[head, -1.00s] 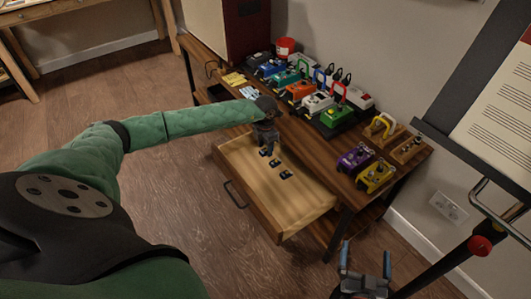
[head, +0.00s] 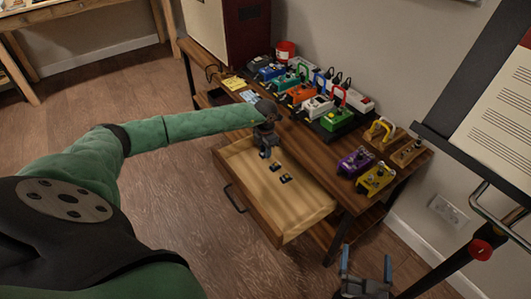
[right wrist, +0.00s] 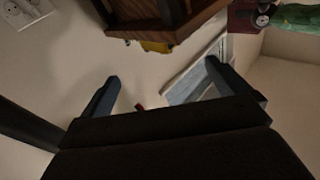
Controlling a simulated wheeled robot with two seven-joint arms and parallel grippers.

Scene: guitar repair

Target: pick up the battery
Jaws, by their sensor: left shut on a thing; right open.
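Two small dark batteries, one (head: 276,166) nearer my left gripper and one (head: 286,179) further to the right, lie on the wooden bottom of the open drawer (head: 305,212). My left gripper (head: 265,153) is over the back left part of the drawer, pointing down. It is shut on a battery, which is mostly hidden by the fingers. My right gripper (head: 366,268) is open and empty at the bottom of the head view, in front of the table and apart from it. Its two fingers also show spread in the right wrist view (right wrist: 162,80).
Several coloured pedals, such as a green one (head: 337,119) and a purple one (head: 355,161), stand on the wooden table (head: 318,150). A red bucket (head: 285,49) is at the back. A music stand (head: 480,240) rises at the right. The floor in front of the drawer is clear.

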